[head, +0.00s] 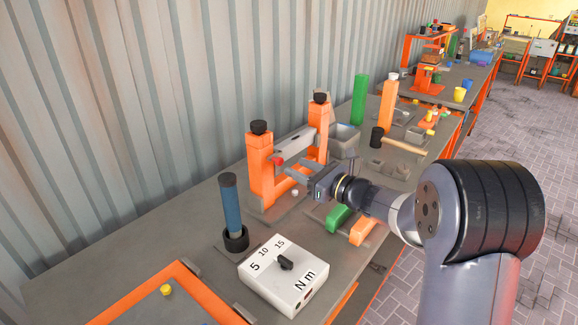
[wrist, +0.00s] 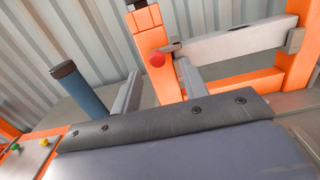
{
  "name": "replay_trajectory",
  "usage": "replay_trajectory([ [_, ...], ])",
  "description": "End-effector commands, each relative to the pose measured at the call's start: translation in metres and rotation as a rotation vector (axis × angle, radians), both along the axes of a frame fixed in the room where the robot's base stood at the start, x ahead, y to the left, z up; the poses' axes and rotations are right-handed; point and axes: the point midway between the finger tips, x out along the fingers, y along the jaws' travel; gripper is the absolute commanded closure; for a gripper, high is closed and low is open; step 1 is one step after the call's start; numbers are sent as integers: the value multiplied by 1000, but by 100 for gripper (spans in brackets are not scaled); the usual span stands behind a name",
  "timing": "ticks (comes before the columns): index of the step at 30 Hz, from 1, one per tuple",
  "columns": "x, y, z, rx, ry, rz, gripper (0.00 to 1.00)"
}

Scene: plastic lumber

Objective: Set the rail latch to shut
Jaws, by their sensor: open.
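The rail latch is a grey bar (head: 296,143) between two orange posts with black caps. A red knob (head: 276,160) sits at its left end, by the left post (head: 260,172). In the wrist view the bar (wrist: 235,42) slopes slightly up to the right, its right end at a grey bracket (wrist: 295,39) on the right post. The red knob (wrist: 157,59) shows in front of the left post. My gripper (head: 293,173) is open and empty, in front of the frame. In the wrist view its fingers (wrist: 158,85) point toward the left post, either side of the knob; contact cannot be told.
A blue cylinder (head: 231,205) in a black base stands left of the frame. A white Nm box (head: 284,275) with a black dial lies in front. A green post (head: 359,100), a grey bin (head: 344,140) and other parts stand behind on the bench.

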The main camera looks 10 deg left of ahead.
Motion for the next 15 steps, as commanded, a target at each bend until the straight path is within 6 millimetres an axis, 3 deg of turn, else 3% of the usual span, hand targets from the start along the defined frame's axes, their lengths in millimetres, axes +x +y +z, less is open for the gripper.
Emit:
replay_trajectory([
  [6,-20,-36,-1,-1,-1,-4,58],
  [15,-28,-49,0,0,0,-1,58],
])
